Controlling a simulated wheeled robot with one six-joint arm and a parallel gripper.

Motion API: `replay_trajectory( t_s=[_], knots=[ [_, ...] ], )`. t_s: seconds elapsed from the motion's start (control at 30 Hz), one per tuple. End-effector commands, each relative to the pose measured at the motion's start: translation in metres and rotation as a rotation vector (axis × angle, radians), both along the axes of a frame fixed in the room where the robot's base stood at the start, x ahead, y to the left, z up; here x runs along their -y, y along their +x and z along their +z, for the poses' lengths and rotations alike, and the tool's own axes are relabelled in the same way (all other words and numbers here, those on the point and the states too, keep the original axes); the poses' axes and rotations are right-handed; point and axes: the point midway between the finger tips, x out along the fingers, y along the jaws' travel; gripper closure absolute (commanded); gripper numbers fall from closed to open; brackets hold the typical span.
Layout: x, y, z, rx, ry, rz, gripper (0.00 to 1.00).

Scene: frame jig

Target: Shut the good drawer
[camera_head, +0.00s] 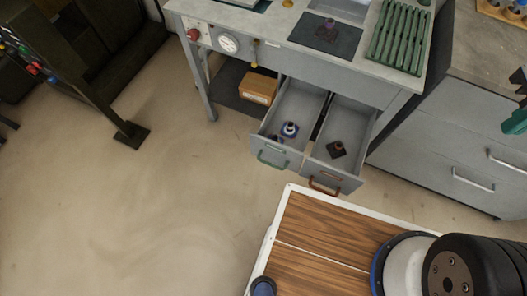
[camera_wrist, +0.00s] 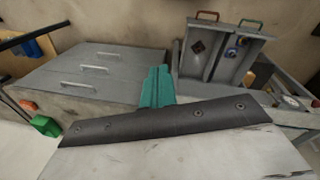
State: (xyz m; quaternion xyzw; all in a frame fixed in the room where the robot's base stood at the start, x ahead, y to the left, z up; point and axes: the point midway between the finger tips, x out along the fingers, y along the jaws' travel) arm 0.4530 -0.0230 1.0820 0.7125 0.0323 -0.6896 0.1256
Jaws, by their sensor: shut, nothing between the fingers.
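Two grey drawers stand pulled out side by side under the workbench. The left drawer (camera_head: 269,149) has a green handle (camera_head: 272,160) and holds a blue-and-white part (camera_head: 289,129) and another small dark part. The right drawer (camera_head: 318,163) has an orange-brown handle (camera_head: 325,186) and holds a dark part (camera_head: 337,149). In the wrist view the green handle (camera_wrist: 251,24) and orange-brown handle (camera_wrist: 207,15) show at the top. No readable label marks the good drawer. My teal gripper (camera_wrist: 157,72) is shut and empty, apart from both drawers; it shows at the right edge of the head view (camera_head: 512,122).
The bench top carries a dark mat (camera_head: 325,34) with a part on it and a green slatted rack (camera_head: 399,37). A box (camera_head: 258,88) sits on the lower shelf. A grey cabinet (camera_head: 455,165) stands to the right. The floor (camera_head: 150,190) left of the drawers is clear.

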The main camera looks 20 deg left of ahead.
Motion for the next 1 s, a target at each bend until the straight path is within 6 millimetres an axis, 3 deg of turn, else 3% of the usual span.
replay_trajectory(
  t_s=[0.17,0.3,0.5,0.67,0.8,0.9,1.0],
  knots=[
    [-0.040,0.047,-0.035,-0.094,-0.202,0.359,1.00],
    [-0.088,0.075,-0.069,-0.133,-0.359,0.659,1.00],
    [-0.176,0.089,-0.130,-0.160,-0.573,1.121,1.00],
    [-0.253,0.070,-0.193,-0.165,-0.735,1.508,1.00],
    [-0.311,0.031,-0.255,-0.166,-0.868,1.850,1.00],
    [-0.340,-0.002,-0.297,-0.167,-0.948,2.067,1.00],
    [-0.356,-0.032,-0.332,-0.169,-1.009,2.240,1.00]
  ],
)
